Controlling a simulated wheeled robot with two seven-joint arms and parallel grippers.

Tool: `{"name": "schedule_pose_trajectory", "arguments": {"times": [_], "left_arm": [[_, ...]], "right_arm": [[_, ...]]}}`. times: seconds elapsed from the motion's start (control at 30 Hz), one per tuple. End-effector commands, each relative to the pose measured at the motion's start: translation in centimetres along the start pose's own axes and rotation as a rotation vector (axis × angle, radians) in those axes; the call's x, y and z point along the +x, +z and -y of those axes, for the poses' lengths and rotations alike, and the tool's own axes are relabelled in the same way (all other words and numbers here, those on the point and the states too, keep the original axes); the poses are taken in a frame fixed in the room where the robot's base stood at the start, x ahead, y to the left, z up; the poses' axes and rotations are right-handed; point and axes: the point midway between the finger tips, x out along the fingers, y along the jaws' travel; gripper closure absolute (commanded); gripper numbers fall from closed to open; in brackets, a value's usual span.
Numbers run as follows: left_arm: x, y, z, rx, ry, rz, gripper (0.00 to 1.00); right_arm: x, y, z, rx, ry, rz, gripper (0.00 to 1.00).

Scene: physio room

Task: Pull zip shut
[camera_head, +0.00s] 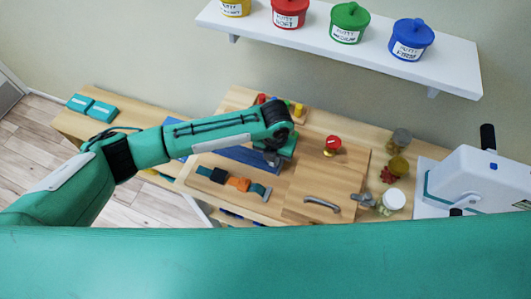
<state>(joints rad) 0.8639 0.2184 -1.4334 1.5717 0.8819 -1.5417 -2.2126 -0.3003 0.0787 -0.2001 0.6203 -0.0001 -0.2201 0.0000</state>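A wooden activity board (315,180) lies on the wooden bench, with several fittings on it. A blue strip (235,164) runs across its left part, below my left forearm; it may hold the zip, but I cannot make out teeth or a pull tab. My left gripper (272,158) points down over the right end of the blue strip. Its fingers are small, dark and partly hidden by the wrist, so I cannot tell whether they are open or touching anything. My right gripper is not in view.
The board also carries a strap with an orange piece (238,184), a grey handle (321,204) and a red knob (333,142). Jars (392,200) and a white machine (480,185) stand to the right. A shelf (390,62) with putty tubs hangs above. Teal boxes (90,107) lie left.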

Motion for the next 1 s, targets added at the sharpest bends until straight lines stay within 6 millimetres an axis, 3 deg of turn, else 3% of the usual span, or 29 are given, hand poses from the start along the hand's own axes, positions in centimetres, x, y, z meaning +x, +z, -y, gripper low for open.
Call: {"name": "schedule_pose_trajectory", "arguments": {"times": [0.27,0.3,0.4,0.77,1.0], "left_arm": [[-0.2,0.1,0.5,0.003,-0.01,0.006,1.0],[-0.2,0.1,0.6,0.003,-0.011,0.006,0.85],[-0.2,0.1,0.6,0.003,-0.01,0.006,0.66],[-0.4,0.1,0.3,0.002,-0.007,0.004,0.65],[-4.3,0.2,0.4,0.004,-0.008,0.008,0.65]], "right_arm": [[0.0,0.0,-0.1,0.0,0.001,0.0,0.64],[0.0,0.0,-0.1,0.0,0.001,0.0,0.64],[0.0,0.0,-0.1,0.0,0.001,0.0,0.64],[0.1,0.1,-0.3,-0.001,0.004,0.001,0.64],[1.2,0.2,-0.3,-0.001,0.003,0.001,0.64]]}}
